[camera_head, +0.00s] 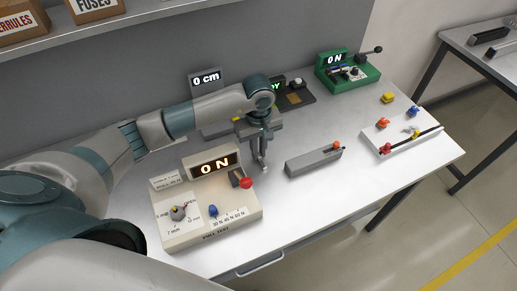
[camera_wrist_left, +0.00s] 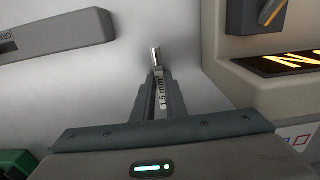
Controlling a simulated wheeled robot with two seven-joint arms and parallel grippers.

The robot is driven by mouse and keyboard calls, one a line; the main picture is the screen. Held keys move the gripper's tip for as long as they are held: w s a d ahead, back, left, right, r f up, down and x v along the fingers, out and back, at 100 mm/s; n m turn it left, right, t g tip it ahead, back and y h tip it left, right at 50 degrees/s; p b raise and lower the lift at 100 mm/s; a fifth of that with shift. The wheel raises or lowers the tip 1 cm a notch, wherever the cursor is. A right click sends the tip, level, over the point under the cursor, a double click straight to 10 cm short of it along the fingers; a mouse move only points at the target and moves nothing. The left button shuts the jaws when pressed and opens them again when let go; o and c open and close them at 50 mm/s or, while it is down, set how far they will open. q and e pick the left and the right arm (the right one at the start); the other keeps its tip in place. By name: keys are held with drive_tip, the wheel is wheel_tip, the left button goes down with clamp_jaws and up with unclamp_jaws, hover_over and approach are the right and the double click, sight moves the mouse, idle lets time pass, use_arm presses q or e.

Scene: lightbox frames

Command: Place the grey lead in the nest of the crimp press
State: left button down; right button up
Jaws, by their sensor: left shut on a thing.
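My left gripper (camera_head: 262,164) is shut on a small slim piece, seemingly the grey lead (camera_wrist_left: 155,58), above the table between the beige tester and a long grey block. In the left wrist view its bright metal end sticks out past the fingertips (camera_wrist_left: 159,72), and a pale strip with dark marks shows between the fingers. The rest of it is hidden. The green machine with a lever (camera_head: 357,76), seemingly the crimp press, stands at the back right with its display at 0 N. Its nest is too small to make out. My right gripper is not in view.
The beige pull tester (camera_head: 245,213) stands close left of the gripper. The grey block (camera_head: 310,163) lies to its right, with an orange piece at one end. A white tray (camera_head: 405,143) and several coloured pieces are at the right. Dark units stand behind the arm.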

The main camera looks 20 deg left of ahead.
sight(259, 154)
use_arm(q)
drive_tip(key=shift+f, duration=0.1)
drive_tip(key=c, duration=1.8)
unclamp_jaws()
drive_tip(key=shift+r, duration=0.3)
wheel_tip(259, 154, up, 12)
drive_tip(key=b, duration=0.5)
drive_tip(key=shift+f, duration=0.15)
